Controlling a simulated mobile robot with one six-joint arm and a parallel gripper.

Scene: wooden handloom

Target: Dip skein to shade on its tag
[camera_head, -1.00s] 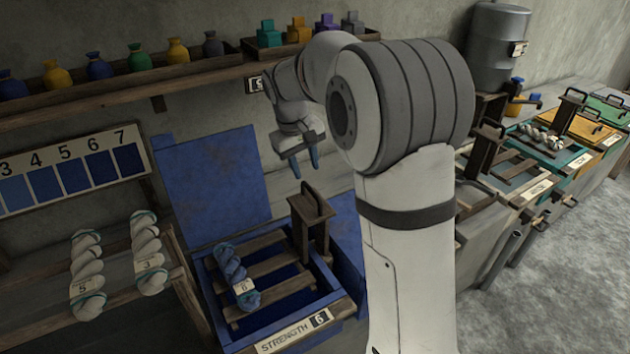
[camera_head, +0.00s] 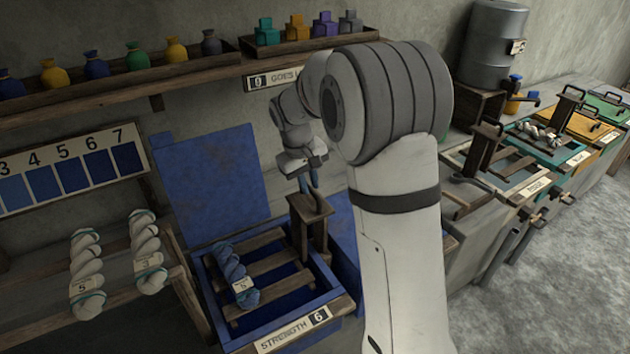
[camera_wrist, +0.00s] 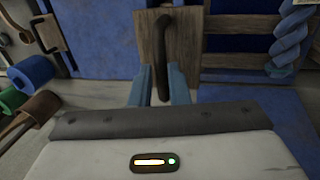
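A blue twisted skein (camera_head: 236,274) with a small tag, its number too small to read surely, lies on the slatted wooden rack (camera_head: 270,262) in the blue vat (camera_head: 222,325). The vat's front plate reads STRENGTH 6. The rack has an upright wooden post with a dark handle (camera_wrist: 164,42) on top. My gripper (camera_head: 308,187) is just above that post. In the wrist view its two blue fingers (camera_wrist: 160,88) are apart, with the handle between or just beyond them; contact cannot be told. The skein also shows at the top right there (camera_wrist: 290,40).
A shade card (camera_head: 75,170) with numbered blue swatches hangs on the left wall. Bottles and coloured blocks line the shelf (camera_head: 120,90). Other vats (camera_head: 530,175) stand to the right.

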